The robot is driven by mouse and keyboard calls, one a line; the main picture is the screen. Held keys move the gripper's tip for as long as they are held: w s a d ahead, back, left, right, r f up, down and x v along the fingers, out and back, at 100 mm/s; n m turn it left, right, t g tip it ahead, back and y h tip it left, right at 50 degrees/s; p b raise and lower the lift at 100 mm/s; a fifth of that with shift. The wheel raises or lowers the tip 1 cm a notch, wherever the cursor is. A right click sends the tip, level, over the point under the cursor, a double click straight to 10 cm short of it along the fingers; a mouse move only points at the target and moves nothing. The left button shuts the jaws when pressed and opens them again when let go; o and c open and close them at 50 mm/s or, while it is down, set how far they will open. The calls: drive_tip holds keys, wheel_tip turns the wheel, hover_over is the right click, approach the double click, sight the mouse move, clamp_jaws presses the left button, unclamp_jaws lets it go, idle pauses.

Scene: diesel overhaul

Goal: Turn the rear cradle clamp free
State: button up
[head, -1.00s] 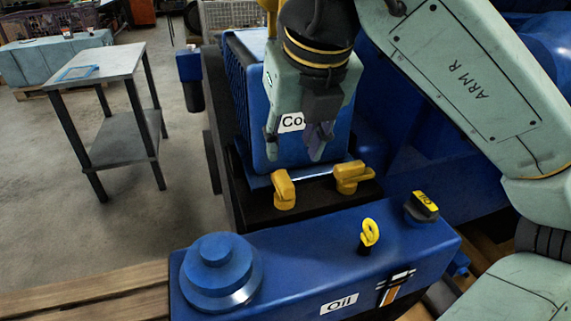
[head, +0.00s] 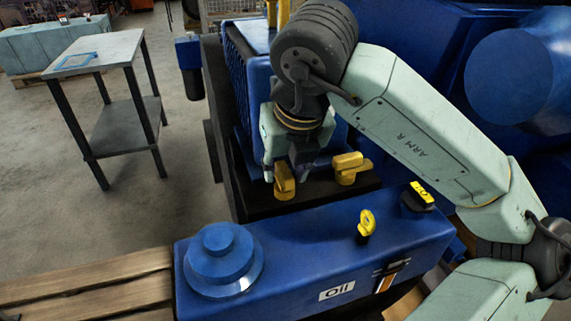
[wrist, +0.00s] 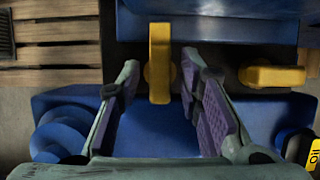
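Two yellow cradle clamps sit on the dark ledge in front of the blue cooler. The left clamp (head: 284,186) has its handle pointing towards me, and it stands upright in the wrist view (wrist: 159,65). The right clamp (head: 348,168) has its handle pointing sideways and also shows in the wrist view (wrist: 272,77). I cannot tell for sure which one is called rear. My gripper (head: 286,168) points down at the left clamp. In the wrist view its purple-padded fingers are apart, one on each side of that clamp, with gaps visible.
A blue oil tank (head: 310,245) with a round cap (head: 220,258), a yellow ring dipstick (head: 366,222) and a yellow-topped filler cap (head: 420,196) lies in front of the clamps. The cooler (head: 245,85) stands behind. A small table (head: 98,50) is at left.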

clamp_jaws()
drive_tip(key=shift+b, duration=0.35)
drive_tip(key=n+y+b, duration=0.1)
drive_tip(key=n+b, duration=0.1)
drive_tip(key=n, duration=0.1)
drive_tip(key=shift+w+d+f, duration=0.1)
drive_tip(key=shift+f, duration=0.05)
drive_tip(key=n+b, duration=0.1)
drive_tip(key=n, duration=0.1)
drive_tip(key=n+g+y+b, duration=0.1)
drive_tip(key=n, duration=0.1)
drive_tip(key=shift+g, duration=0.3)
drive_tip(key=n+g, duration=0.1)
drive_tip(key=n, duration=0.2)
drive_tip(key=n+g+y, duration=0.1)
drive_tip(key=n, duration=0.1)
drive_tip(key=shift+w+d+r+n+b, duration=0.1)
drive_tip(key=shift+w+r+n+b, duration=0.1)
drive_tip(key=shift+n+b, duration=0.2)
drive_tip(key=n+g+p, duration=0.1)
drive_tip(key=n, duration=0.3)
drive_tip(key=shift+n+g+p, duration=0.35)
drive_tip(key=shift+n+g, duration=0.05)
drive_tip(key=shift+w, duration=0.1)
drive_tip(key=shift+o, duration=0.9)
unclamp_jaws()
